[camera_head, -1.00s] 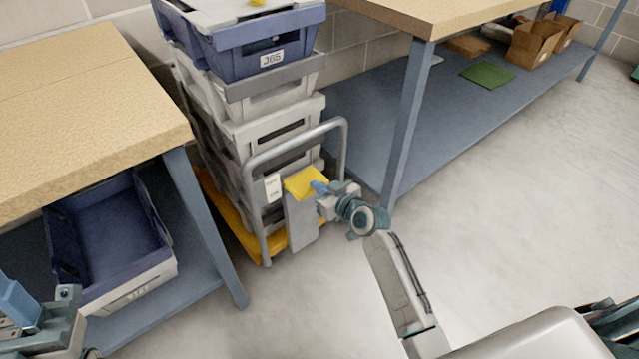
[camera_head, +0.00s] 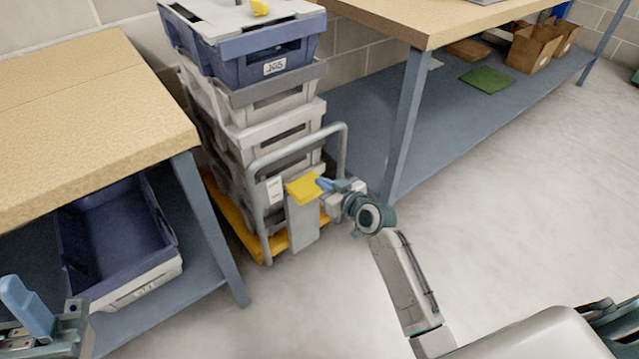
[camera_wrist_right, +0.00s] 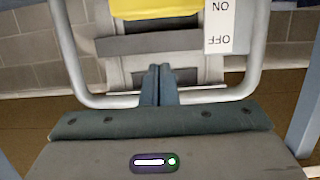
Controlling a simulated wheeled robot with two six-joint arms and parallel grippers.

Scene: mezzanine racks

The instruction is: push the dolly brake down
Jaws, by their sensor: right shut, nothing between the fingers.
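The yellow brake pedal (camera_head: 303,189) sits at the top of a grey upright plate on the dolly (camera_head: 253,240), below its grey tube handle. My right gripper (camera_head: 322,184) is shut and empty, with its blue fingertips at the pedal's right edge. I cannot tell whether they touch it. In the right wrist view the shut fingers (camera_wrist_right: 160,85) point towards the yellow pedal (camera_wrist_right: 168,9). A white ON/OFF label (camera_wrist_right: 219,26) is beside it, upside down. My left gripper (camera_head: 30,312) is partly in view at the lower left, and its jaw opening is unclear.
Stacked grey and blue crates (camera_head: 270,55) stand on the dolly. A wooden-topped bench (camera_head: 90,100) is on the left, with a blue crate (camera_head: 115,235) on its lower shelf. Another bench's leg (camera_head: 405,125) is close behind my right wrist. Open floor (camera_head: 520,200) lies to the right.

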